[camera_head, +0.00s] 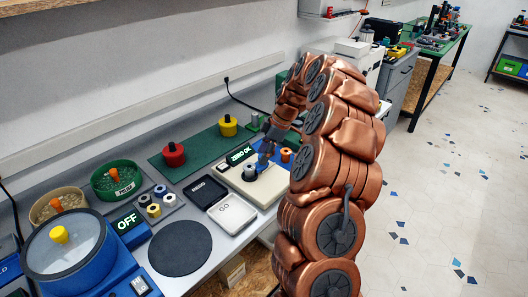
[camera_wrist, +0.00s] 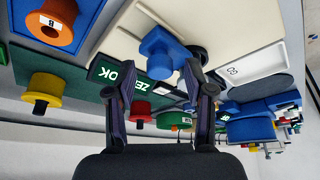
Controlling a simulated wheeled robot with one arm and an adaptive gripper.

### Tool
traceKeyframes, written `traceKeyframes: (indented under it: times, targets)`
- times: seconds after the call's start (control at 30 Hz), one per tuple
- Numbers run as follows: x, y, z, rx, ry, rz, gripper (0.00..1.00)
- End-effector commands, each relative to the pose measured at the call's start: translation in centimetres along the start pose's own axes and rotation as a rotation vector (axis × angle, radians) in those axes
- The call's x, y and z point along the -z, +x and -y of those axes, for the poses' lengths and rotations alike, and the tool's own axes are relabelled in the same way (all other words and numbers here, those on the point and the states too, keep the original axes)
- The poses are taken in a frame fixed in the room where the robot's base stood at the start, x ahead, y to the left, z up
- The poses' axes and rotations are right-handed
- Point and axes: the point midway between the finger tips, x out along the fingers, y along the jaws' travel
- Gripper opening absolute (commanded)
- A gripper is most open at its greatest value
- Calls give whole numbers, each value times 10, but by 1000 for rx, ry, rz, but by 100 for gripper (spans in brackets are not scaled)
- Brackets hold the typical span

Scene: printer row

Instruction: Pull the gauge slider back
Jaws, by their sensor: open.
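The gauge (camera_head: 268,187) is a cream block on the bench with a lit display (camera_head: 240,154) reading "ZERO OK". In the wrist view its base (camera_wrist: 228,20) fills the upper part, and the display (camera_wrist: 118,72) is partly behind a finger. A blue slider (camera_wrist: 158,50) with a raised knob stands on the gauge, beside a dark round piece (camera_wrist: 192,58). A grey cylinder (camera_head: 249,172) shows on it in the head view. My gripper (camera_wrist: 150,82) is open and empty, with the slider beyond its fingertips. In the head view my gripper (camera_head: 267,150) is above the gauge and partly hides the slider.
Black and white trays marked REDO (camera_head: 205,191) and GO (camera_head: 232,213) lie left of the gauge. Red (camera_head: 173,155) and yellow (camera_head: 228,126) knobbed pieces stand on a green mat behind. An orange ringed piece (camera_head: 286,155) is close on the right. A dark round pad (camera_head: 180,248) lies at front left.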

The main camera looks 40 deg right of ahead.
Motion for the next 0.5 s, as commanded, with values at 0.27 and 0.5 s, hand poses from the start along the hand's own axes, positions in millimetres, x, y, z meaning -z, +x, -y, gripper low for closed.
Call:
traceKeyframes:
  times: [0.27,0.5]
  targets:
    - [0,1,0,0,0,0,52]
    - [0,1,0,0,0,0,27]
